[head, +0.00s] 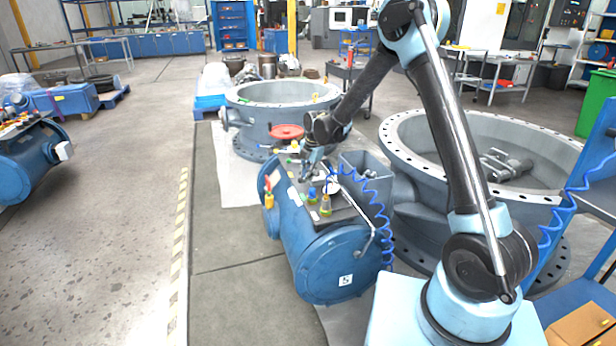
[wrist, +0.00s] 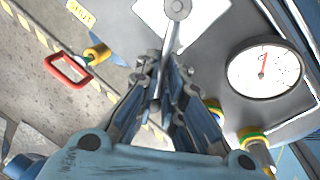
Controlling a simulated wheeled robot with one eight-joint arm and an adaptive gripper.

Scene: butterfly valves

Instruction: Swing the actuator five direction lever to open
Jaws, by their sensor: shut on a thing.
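The blue actuator (head: 335,262), a drum lying on its side with a white label that looks like a 5, stands in front of my arm. My gripper (head: 312,168) is over the panel on its top. In the wrist view, a grey metal direction lever (wrist: 171,38) runs from a round pivot at the top edge down between the fingers. My gripper (wrist: 165,88) is shut on the lever near its free end. A yellow SHUT plate (wrist: 80,14) lies upper left of the lever.
A round white gauge (wrist: 263,70) with a red needle sits right of the lever. A red handle (wrist: 68,71) and brass fitting (wrist: 97,54) are left. Blue coiled hose (head: 383,215) hangs by the actuator.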

